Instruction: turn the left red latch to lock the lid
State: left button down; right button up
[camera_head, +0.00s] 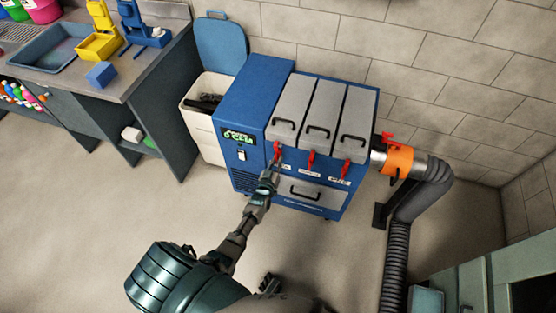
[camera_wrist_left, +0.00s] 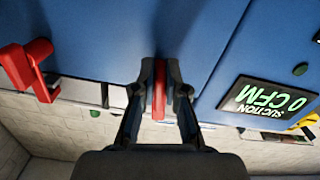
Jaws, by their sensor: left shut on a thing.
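The blue machine (camera_head: 248,95) has three grey lids, each with a black handle and a red latch at its front edge. The left lid (camera_head: 296,100) lies flat and looks closed. The left red latch (camera_head: 277,148) is at its front edge. My left gripper (camera_head: 272,171) reaches up to this latch. In the left wrist view, my left gripper (camera_wrist_left: 158,84) is shut on the red latch (camera_wrist_left: 159,95), which lies between its fingers. The fingers hide part of the latch. A dark part at the bottom of the head view may be my right gripper (camera_head: 268,283); its jaws are unclear.
The middle red latch (camera_head: 311,160) and right red latch (camera_head: 346,169) are beside it. A display (camera_wrist_left: 262,105) reads 0 CFM suction. An orange collar (camera_head: 398,160) joins a grey duct on the right. A bin (camera_head: 203,117) and sink counter stand left. Floor in front is clear.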

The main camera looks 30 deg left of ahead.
pick_arm(q)
jog(key=shift+w+a+r+m, duration=0.2)
jog(key=shift+a+r+m, duration=0.05)
jog(key=shift+r+m, duration=0.3)
jog(key=shift+w+a+r+m, duration=0.15)
jog(key=shift+a+r+m, duration=0.1)
jog(key=shift+r+m, duration=0.25)
pick_arm(e)
jog(key=shift+s+f, duration=0.25)
jog(key=shift+f, duration=0.5)
pick_arm(q)
jog(key=c, duration=1.2)
grip_release()
jog(key=shift+s+d, duration=0.2)
jog(key=shift+s, duration=0.1)
jog(key=shift+s+d+f, duration=0.15)
jog(key=shift+s+f, duration=0.15)
jog(key=shift+f, duration=0.05)
jog(key=v, duration=1.1)
jog(key=shift+s, duration=0.2)
pick_arm(e)
jog(key=shift+s, duration=0.2)
